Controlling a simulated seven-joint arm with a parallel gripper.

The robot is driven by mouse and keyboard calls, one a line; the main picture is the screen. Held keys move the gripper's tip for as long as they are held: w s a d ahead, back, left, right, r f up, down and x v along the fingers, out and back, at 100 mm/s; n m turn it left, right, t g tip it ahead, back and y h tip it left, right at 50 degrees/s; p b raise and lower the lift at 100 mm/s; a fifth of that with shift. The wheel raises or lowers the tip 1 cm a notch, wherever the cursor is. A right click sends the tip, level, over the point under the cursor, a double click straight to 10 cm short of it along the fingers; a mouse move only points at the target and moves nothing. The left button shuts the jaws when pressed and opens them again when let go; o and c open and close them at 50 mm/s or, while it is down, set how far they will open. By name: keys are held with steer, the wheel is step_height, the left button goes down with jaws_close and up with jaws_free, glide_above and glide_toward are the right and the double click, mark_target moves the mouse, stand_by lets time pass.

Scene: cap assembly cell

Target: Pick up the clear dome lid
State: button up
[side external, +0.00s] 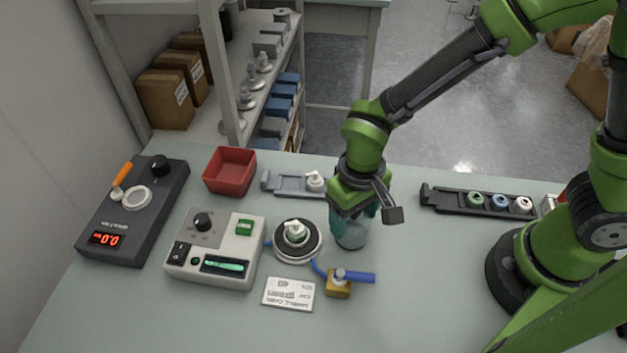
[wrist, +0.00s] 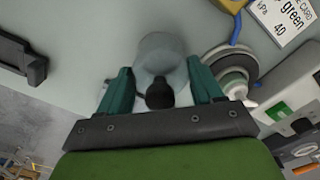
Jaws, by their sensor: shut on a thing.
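The clear dome lid (side external: 352,237) is a see-through, greyish cover below my gripper (side external: 355,213), right of the round white-and-dark station. In the wrist view the lid (wrist: 160,50) shows between the two teal fingers of my gripper (wrist: 160,82), with a dark rounded knob (wrist: 160,94) close to the palm. My gripper is shut on the lid from above. The lid's lower edge is at or very near the table; I cannot tell whether it touches. The fingers hide part of its top in the side view.
A brass block with a blue-handled valve (side external: 340,284) stands in front. A grey rail (side external: 290,184) lies behind; a dark rail with several caps (side external: 480,203) lies right.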

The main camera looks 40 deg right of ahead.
step_height(320, 180, up, 9)
steer(key=shift+a+f, duration=0.1)
steer(key=shift+f, duration=0.05)
steer(key=shift+a, duration=0.2)
steer(key=w+a, duration=0.1)
steer(key=a, duration=0.1)
steer(key=w+a, duration=0.2)
steer(key=a, duration=0.1)
steer(key=w+a, duration=0.1)
steer(key=a, duration=0.2)
steer(key=shift+w+a+r, duration=0.1)
steer(key=shift+w+r, duration=0.1)
steer(key=shift+r, duration=0.05)
steer(key=shift+w+a+r, duration=0.15)
steer(key=shift+w, duration=0.05)
steer(key=shift+f, duration=0.65)
steer(key=shift+f, duration=0.1)
steer(key=shift+f, duration=0.85)
steer(key=shift+f, duration=0.1)
steer(key=shift+f, duration=0.4)
